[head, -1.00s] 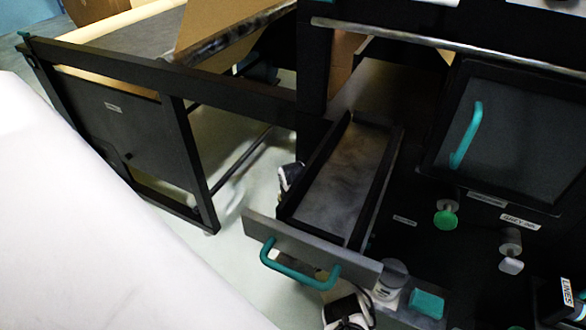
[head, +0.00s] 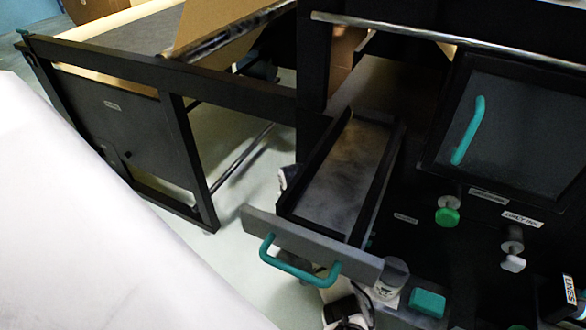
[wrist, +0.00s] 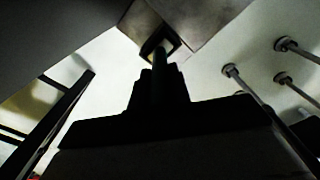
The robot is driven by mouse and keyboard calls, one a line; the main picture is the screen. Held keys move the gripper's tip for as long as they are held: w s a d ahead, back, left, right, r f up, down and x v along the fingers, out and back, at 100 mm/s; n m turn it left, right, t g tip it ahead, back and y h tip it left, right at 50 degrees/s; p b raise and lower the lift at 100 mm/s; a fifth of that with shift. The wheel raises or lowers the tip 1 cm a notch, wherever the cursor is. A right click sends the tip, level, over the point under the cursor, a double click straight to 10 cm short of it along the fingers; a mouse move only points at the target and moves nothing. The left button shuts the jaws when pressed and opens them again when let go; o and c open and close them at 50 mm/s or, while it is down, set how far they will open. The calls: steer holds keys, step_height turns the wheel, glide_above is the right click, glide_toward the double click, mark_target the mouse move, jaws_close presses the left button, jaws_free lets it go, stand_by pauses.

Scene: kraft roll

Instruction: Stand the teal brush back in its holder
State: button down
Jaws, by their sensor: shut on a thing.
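My gripper (wrist: 158,88) is a dark shape in the middle of the wrist view, its jaws shut on a slim, dark greenish rod, which looks like the handle of the teal brush (wrist: 158,78). The rod points up the picture toward a small dark square frame (wrist: 149,47) with a pale inside. I cannot tell whether this frame is the holder or part of the brush, or whether the rod touches it. The gripper and the brush cannot be made out in the head view. No holder can be identified with certainty.
An open drawer (head: 262,232) with a teal handle (head: 290,268) juts out at mid-picture. Pale floor shows left of the drawer.

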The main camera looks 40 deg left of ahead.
steer(key=shift+f, duration=0.1)
steer(key=c, duration=1.2)
jaws_free()
step_height(320, 180, up, 14)
steer(key=p, duration=0.3)
steer(key=shift+f, duration=0.1)
